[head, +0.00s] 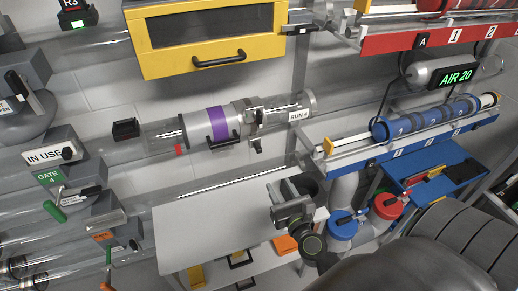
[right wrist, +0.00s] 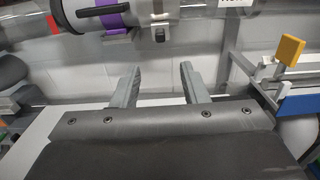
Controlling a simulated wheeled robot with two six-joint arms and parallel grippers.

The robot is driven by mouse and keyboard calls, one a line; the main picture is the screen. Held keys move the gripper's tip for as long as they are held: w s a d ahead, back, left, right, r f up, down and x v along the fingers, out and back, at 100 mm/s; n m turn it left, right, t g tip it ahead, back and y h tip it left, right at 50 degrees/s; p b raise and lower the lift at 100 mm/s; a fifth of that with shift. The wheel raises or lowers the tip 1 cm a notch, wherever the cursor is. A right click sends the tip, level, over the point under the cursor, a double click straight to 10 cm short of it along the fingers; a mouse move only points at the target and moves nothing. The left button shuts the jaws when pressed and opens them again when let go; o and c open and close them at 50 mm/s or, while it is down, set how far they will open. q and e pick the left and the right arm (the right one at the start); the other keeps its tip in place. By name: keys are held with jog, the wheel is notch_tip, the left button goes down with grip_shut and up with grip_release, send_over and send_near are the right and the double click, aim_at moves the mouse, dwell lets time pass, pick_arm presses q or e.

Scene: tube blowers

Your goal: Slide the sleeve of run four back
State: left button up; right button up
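Run four's clear tube carries the RUN 4 label (head: 299,115) in the head view. Around the tube sits a grey sleeve (head: 195,127) with a purple band (head: 217,120) and a black handle. Right of it is a grey collar with a latch (head: 254,115). In the right wrist view the purple band (right wrist: 112,20) and the black handle (right wrist: 98,11) show at the top edge. My right gripper (head: 293,187) is below and right of the sleeve, apart from it. Its two fingers (right wrist: 160,67) are spread with nothing between them. My left gripper is not in view.
A yellow cabinet (head: 210,40) hangs above the tube. A blue-edged rack (head: 410,135) with blue carriers is at the right. A pale bench top (head: 215,225) lies below. An IN USE sign (head: 45,156) and a GATE 4 lever (head: 54,210) are at the left.

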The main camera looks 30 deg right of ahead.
jog(key=p, duration=0.2)
send_near(260, 151)
jog(key=w, duration=0.2)
jog(key=x, duration=0.9)
jog(key=shift+d, duration=0.2)
grip_shut()
